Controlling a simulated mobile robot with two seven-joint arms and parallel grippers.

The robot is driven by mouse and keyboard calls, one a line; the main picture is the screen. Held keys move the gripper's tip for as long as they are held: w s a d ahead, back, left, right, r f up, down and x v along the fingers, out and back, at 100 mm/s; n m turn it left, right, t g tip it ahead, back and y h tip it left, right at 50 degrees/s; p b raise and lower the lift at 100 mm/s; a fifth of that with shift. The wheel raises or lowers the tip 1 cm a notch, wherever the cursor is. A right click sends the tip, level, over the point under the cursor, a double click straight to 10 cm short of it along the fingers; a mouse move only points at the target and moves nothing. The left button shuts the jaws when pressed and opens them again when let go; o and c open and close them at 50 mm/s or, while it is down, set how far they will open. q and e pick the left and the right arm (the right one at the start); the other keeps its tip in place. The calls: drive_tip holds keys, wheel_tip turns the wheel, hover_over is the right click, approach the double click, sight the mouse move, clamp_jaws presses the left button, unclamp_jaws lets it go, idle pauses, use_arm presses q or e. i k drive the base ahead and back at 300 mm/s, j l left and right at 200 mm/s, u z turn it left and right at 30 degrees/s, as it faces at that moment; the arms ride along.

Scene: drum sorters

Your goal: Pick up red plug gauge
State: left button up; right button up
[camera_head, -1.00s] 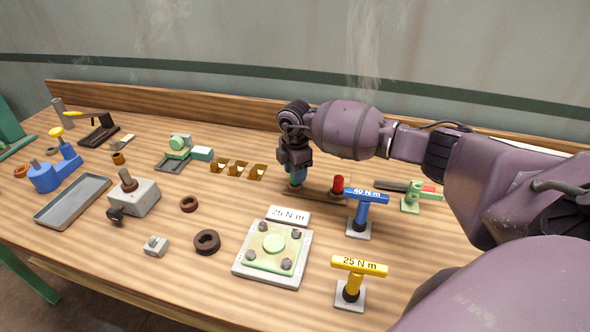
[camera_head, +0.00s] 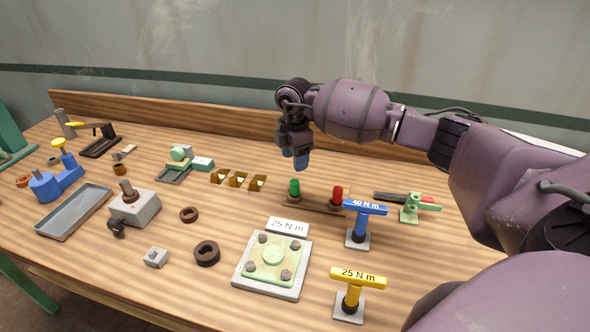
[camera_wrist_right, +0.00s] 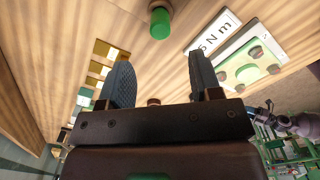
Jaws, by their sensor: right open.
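The red plug gauge (camera_head: 337,194) stands upright at the right end of a small wooden holder (camera_head: 316,206). A green plug gauge (camera_head: 294,187) stands at the holder's left end, and its green end also shows in the right wrist view (camera_wrist_right: 160,24). The red gauge is not visible in that view. My left gripper is out of view.
A blue 40 N m T-handle (camera_head: 364,209) stands just right of the red gauge, with a green clamp-like tool (camera_head: 411,208) beyond. A yellow 25 N m T-handle (camera_head: 356,278) and a plate with bolts (camera_head: 240,262) are nearer. Yellow-brown slotted blocks (camera_head: 239,180) lie left.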

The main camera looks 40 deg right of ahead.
sight(337, 194)
drive_tip(key=k+j, duration=0.8)
